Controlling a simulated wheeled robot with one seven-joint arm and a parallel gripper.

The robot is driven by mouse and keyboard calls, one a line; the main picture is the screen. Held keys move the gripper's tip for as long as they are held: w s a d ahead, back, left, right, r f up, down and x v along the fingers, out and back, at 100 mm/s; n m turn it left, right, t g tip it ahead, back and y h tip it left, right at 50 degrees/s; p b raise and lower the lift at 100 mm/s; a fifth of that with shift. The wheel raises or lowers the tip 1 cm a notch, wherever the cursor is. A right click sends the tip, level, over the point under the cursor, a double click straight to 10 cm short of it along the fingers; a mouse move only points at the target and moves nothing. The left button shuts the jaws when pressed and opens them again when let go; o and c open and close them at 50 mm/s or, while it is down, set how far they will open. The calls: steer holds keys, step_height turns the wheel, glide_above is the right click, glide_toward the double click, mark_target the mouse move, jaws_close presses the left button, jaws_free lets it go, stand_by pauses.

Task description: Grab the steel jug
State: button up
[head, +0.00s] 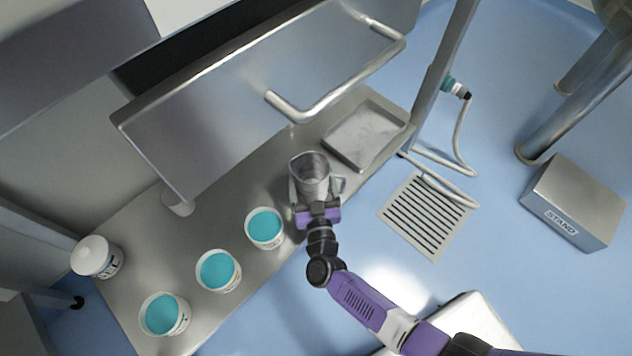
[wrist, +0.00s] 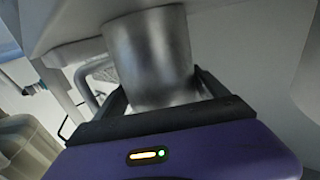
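The steel jug (head: 311,172) is a grey metal vessel with an open top and a side handle. It stands upright on the steel bench, near its front edge. In the wrist view the jug (wrist: 150,55) fills the upper middle, and its handle shows at its left. My gripper (head: 312,192) is at the near side of the jug, with one finger on either side of its body. In the wrist view my gripper (wrist: 160,88) has its fingers spread wide around the jug. Firm contact on both sides is not visible.
Several white tubs with teal contents, including one nearby (head: 265,228), stand left of the jug on the bench (head: 130,290). A lidded white tub (head: 96,257) is farther left. A shallow steel tray (head: 365,135) lies right of the jug. A bent metal handle (head: 330,100) overhangs behind it.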

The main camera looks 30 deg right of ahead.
steer(key=c, duration=0.7)
